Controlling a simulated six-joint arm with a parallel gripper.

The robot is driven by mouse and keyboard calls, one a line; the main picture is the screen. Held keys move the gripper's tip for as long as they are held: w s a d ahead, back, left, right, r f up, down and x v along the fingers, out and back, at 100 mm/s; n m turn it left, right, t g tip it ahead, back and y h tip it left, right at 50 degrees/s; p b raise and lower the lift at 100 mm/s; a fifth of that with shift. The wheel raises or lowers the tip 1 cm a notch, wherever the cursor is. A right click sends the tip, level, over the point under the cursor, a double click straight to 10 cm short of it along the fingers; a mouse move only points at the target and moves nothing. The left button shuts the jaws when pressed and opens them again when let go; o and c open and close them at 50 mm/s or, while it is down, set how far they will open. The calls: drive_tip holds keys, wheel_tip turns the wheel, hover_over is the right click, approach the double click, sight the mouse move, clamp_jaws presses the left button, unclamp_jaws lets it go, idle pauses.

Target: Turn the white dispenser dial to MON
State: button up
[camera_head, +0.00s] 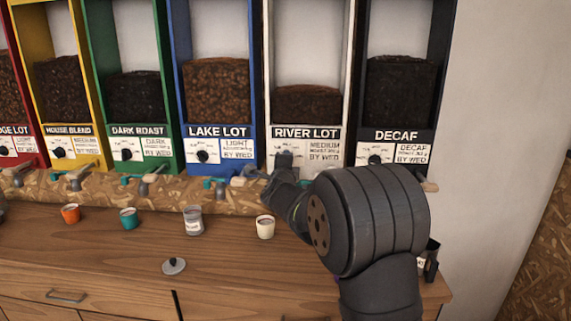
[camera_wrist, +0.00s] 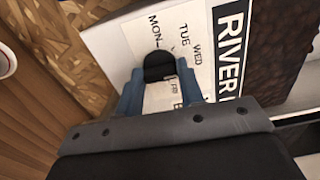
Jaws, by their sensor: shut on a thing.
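The white dispenser (camera_head: 305,132) is labelled RIVER LOT and holds dark beans. Its front panel fills the upper part of the wrist view, where the name plate (camera_wrist: 230,45) shows in part. My gripper (camera_head: 284,163) is at the dial on the left of this panel and hides most of it in the head view. In the wrist view, the black dial (camera_wrist: 159,66) sits between the blue fingers, which are shut on it. MON, TUE and WED print shows around the dial, with FRI partly visible below. I cannot clearly tell which day the dial points to.
The blue LAKE LOT dispenser (camera_head: 219,132) stands to the left and the black DECAF dispenser (camera_head: 396,135) to the right. Spouts line the ledge below. A cream cup (camera_head: 265,228), a glass jar (camera_head: 193,221) and a lid (camera_head: 174,266) are on the wooden counter (camera_head: 110,250).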

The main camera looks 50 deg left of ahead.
drive_tip(key=shift+r, duration=0.1)
drive_tip(key=o, duration=1)
drive_tip(key=v, duration=1.7)
drive_tip(key=shift+s+d, duration=0.15)
